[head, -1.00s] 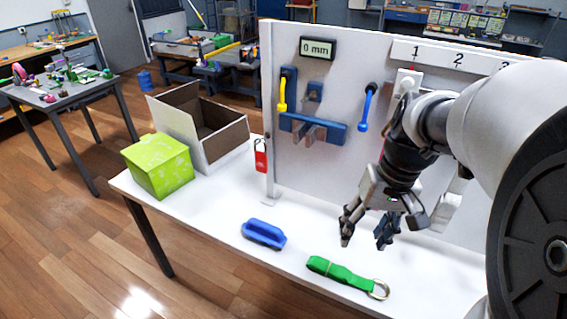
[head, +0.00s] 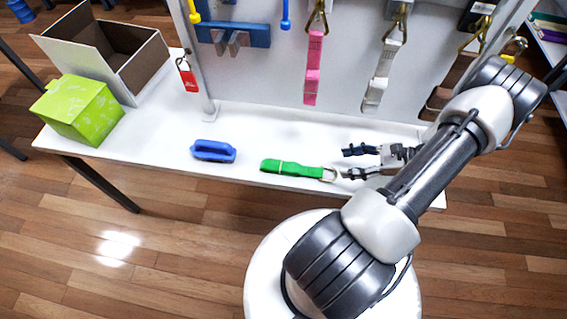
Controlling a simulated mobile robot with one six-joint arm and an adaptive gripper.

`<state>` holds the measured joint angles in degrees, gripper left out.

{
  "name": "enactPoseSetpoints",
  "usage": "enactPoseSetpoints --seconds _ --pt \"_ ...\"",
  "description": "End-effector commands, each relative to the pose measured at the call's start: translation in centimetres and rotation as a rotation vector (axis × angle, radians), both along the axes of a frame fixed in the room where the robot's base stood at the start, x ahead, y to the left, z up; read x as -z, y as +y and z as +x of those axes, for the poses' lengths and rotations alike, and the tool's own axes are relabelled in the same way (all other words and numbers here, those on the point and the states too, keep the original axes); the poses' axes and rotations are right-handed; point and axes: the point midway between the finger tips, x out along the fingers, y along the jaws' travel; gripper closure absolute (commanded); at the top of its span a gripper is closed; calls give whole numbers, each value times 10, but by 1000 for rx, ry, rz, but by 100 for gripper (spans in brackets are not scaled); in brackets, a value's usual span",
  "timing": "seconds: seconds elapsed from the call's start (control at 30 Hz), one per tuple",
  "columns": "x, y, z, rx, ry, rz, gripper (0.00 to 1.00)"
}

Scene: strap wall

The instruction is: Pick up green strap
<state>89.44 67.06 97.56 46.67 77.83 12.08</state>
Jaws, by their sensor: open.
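The green strap (head: 290,168) lies flat on the white table near its front edge, with a metal ring (head: 329,174) at its right end. My gripper (head: 345,163) is open, low over the table just right of the ring, with its fingers pointing left toward the strap. One finger is close to the ring; I cannot tell whether they touch. Nothing is between the fingers.
A blue handled block (head: 213,151) lies left of the strap. A green box (head: 80,110) and an open cardboard box (head: 136,72) stand at the table's left. Pink (head: 313,68) and grey (head: 380,75) straps hang from the wall panel behind. The table (head: 160,140) is bare left of the block.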

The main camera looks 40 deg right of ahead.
Motion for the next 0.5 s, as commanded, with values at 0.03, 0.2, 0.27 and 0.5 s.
enactPoseSetpoints --seconds 0.03,0.2,0.27,0.5 --pt "4 6 6 -2 1 4 48" --pt "19 29 31 -5 2 5 48" --pt "24 37 41 -6 2 2 48" --pt "41 63 72 -5 1 0 48"
